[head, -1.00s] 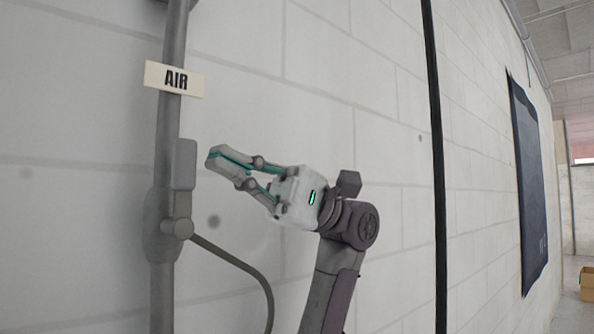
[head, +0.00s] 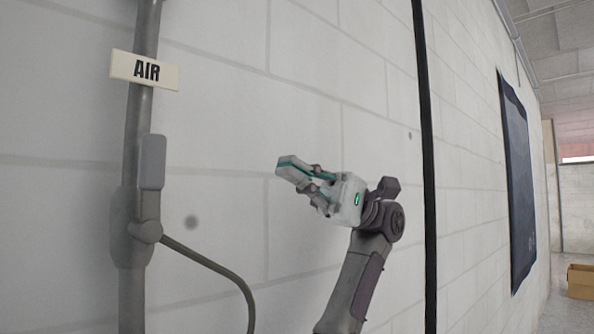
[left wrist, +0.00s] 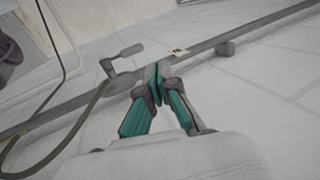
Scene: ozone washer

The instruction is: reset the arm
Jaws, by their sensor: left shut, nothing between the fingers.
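My left gripper (head: 286,167) is in the middle of the head view, in front of the white block wall. Its fingers are shut with nothing between them and point left toward the air pipe. It is well apart from the pipe and its lever. In the left wrist view, the two teal-lined fingertips (left wrist: 158,80) meet at the tips. My right gripper does not show in either view.
A grey air pipe (head: 137,120) with a grey lever handle (head: 152,162), a hose (head: 215,266) and an AIR sign (head: 145,70) runs up the wall. A dark panel (head: 518,185) hangs at right. A cardboard box (head: 581,281) sits on the floor.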

